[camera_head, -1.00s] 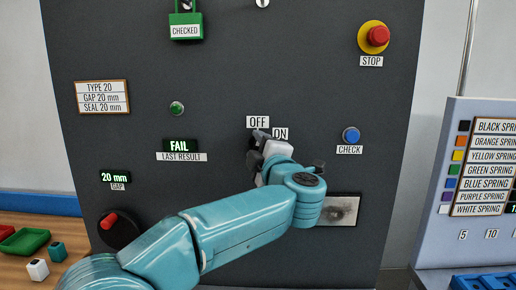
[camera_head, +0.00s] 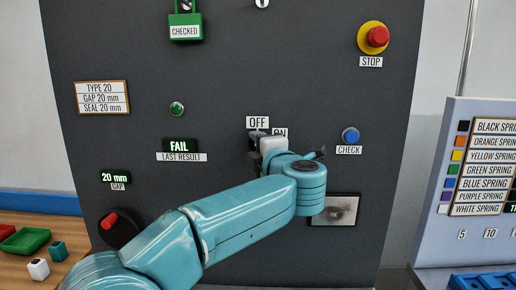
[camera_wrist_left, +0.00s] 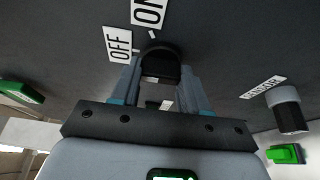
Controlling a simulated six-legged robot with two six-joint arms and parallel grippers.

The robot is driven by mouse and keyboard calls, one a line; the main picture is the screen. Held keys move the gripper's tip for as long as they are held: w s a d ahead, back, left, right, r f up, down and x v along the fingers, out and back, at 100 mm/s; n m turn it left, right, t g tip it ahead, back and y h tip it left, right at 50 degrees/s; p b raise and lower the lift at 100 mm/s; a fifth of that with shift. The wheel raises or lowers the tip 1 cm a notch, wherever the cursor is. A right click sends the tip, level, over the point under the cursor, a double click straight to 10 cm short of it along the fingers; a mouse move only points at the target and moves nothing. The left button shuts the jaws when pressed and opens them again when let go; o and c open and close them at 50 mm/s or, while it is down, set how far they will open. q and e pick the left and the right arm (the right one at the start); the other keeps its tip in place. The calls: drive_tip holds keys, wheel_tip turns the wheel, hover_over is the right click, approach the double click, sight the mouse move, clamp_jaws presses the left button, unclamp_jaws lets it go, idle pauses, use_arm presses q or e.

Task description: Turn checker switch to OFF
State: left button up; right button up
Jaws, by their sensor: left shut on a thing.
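The checker switch is a black knob on the dark panel, just under the OFF label (camera_head: 257,122) and beside the ON label (camera_head: 280,132). In the head view my left gripper (camera_head: 258,140) covers most of it. In the left wrist view the black knob (camera_wrist_left: 160,66) sits between the two fingers of my left gripper (camera_wrist_left: 160,85), which is shut on it. The OFF label (camera_wrist_left: 119,44) and ON label (camera_wrist_left: 148,12) show above the knob there. My right gripper is in neither view.
On the panel are a blue CHECK button (camera_head: 351,135), a red STOP button (camera_head: 377,37), a green lamp (camera_head: 176,109), a FAIL display (camera_head: 180,146) and a red-handled knob (camera_head: 110,222). A spring chart board (camera_head: 450,240) stands at the right.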

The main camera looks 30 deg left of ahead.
use_arm(q)
drive_tip(key=o, duration=1.1)
drive_tip(key=shift+c, duration=0.2)
drive_tip(key=b+v, duration=0.3)
drive_tip(key=v, duration=1.3)
drive_tip(key=shift+s+d, duration=0.1)
drive_tip(key=shift+d, duration=0.1)
